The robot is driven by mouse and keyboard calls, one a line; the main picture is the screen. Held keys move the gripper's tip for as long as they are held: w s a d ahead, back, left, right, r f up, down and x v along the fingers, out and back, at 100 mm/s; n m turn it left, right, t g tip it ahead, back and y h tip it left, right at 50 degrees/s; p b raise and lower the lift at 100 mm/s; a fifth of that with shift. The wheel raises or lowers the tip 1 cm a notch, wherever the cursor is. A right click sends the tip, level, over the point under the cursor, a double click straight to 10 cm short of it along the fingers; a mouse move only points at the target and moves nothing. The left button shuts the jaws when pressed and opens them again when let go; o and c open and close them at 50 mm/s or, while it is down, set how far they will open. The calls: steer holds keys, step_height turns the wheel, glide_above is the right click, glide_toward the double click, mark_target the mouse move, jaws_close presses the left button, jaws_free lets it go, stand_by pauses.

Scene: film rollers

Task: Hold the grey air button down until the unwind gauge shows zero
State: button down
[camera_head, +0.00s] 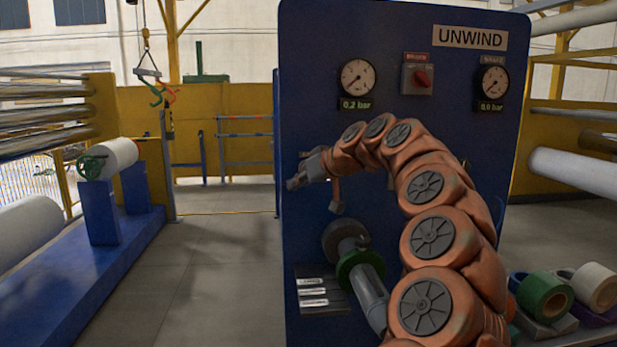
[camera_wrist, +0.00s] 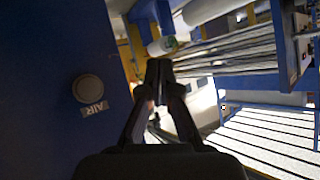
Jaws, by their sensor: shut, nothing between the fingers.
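The blue panel marked UNWIND (camera_head: 470,38) carries a left gauge (camera_head: 358,77) with a display of 0.2 bar. Its right gauge (camera_head: 492,81) shows 0.0 bar. The round grey button (camera_wrist: 88,88), with a tilted AIR label below it, is on the blue surface at the left of the wrist view. I cannot make it out in the head view. My gripper (camera_head: 292,184) is at the panel's left edge; in the wrist view its fingertips (camera_wrist: 158,68) are together and empty, right of the button and not touching it.
A roller shaft with a green collar (camera_head: 360,262) sticks out below my arm. Rolls (camera_head: 545,297) lie at lower right. A blue bench with a white roll (camera_head: 120,155) stands left, with open floor between.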

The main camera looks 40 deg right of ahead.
steer(key=shift+m+t+h, duration=0.3)
steer(key=shift+m+h, duration=0.1)
steer(key=shift+h, duration=0.2)
steer(key=d, duration=0.2)
steer(key=s+d, duration=0.1)
steer(key=d, duration=0.2)
steer(key=shift+s+d+f, duration=0.2)
steer(key=shift+d, duration=0.1)
steer(key=w+d+p, duration=0.5)
steer(key=w+p, duration=0.2)
steer(key=shift+d+p, duration=0.15)
steer(key=shift+p, duration=0.15)
steer(key=shift+w, duration=0.15)
stand_by(0.9)
steer(key=shift+w+d+p, duration=0.2)
steer(key=shift+w+p, duration=0.05)
steer(key=shift+p, duration=0.05)
